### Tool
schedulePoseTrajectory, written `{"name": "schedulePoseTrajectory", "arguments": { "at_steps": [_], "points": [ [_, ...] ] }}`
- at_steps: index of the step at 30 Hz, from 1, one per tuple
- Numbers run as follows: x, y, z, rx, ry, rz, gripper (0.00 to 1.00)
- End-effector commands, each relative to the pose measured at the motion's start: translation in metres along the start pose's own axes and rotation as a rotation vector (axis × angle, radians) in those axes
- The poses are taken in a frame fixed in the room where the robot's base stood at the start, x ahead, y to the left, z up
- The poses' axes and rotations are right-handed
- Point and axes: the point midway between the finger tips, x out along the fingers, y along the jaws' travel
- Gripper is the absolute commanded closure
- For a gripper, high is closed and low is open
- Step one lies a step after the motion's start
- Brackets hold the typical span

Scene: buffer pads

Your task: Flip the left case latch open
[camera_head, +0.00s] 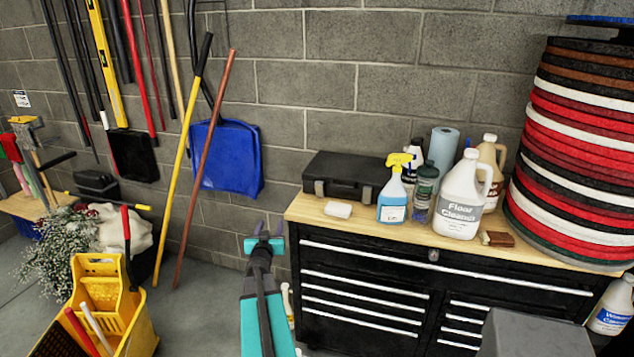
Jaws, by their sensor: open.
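A black case (350,165) lies shut on the wooden top of the tool cabinet (313,208), against the block wall. Its left latch (319,187) is a small grey tab on the front face, and it looks closed. Another latch (367,193) sits further right, next to the spray bottle. The right end of the case is partly hidden behind bottles. My gripper (267,230) is open and empty, with its fingers pointing up. In the picture it is left of and below the case, clear of the latch.
A white block (338,209) lies in front of the case. A blue spray bottle (392,195), a green-capped bottle (422,193) and a floor cleaner jug (462,200) stand to its right. A yellow mop bucket (105,300) and leaning poles are on the left.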

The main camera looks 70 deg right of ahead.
Motion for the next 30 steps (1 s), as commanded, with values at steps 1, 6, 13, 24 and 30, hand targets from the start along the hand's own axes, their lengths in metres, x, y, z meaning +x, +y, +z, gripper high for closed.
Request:
{"name": "schedulePoseTrajectory", "arguments": {
  "at_steps": [1,6,13,24,30],
  "points": [
    [0.007,0.031,-0.025,0.009,0.030,0.066,0.55],
    [0.014,0.102,-0.067,0.020,0.091,0.223,0.55],
    [0.014,0.129,-0.079,0.023,0.111,0.286,0.55],
    [0.015,0.128,-0.079,0.023,0.110,0.282,0.55],
    [0.023,0.129,-0.080,0.023,0.110,0.282,0.55]
  ]
}}
